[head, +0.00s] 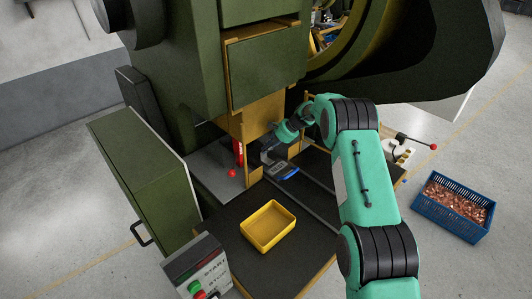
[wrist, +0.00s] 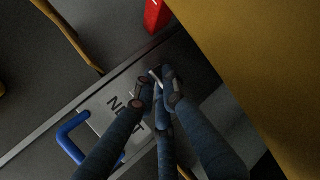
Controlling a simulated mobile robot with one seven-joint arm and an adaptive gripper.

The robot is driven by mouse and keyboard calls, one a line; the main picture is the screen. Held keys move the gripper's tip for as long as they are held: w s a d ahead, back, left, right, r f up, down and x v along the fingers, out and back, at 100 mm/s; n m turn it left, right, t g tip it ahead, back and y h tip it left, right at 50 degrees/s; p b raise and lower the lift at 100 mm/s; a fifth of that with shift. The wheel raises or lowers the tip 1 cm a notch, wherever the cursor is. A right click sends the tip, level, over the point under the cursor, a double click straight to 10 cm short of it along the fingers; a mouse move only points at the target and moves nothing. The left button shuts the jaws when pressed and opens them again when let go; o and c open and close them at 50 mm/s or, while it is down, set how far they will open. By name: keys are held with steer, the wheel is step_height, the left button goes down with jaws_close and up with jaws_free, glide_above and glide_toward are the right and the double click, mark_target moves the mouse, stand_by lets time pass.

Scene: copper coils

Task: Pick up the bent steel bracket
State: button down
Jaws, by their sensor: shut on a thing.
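My gripper (wrist: 158,88) has its dark blue fingers closed together in the wrist view. A small bit of pale metal, the bent steel bracket (wrist: 155,77), shows between the fingertips; most of it is hidden by them. In the head view my gripper (head: 268,153) is low in the press opening, in front of the yellow-brown press column. The bracket cannot be made out there. I cannot tell whether it is clear of the surface below.
A grey plate with dark lettering and a blue handle (wrist: 72,137) lies close beside my fingers. A red part (wrist: 157,15) and a yellow press part (wrist: 260,60) are near. A yellow tray (head: 267,245) stands empty on the dark table. A blue crate (head: 430,208) of copper pieces is on the floor.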

steer(key=shift+r+b, duration=0.3)
steer(key=shift+r, duration=0.45)
step_height(320, 180, up, 2)
steer(key=shift+b, duration=0.3)
steer(key=s+d+r+b, duration=0.1)
steer(key=s+d+b, duration=0.1)
steer(key=s, duration=1.3)
steer(key=shift+s+d+r+b, duration=0.25)
steer(key=shift+d+b, duration=0.15)
steer(key=shift+d, duration=0.4)
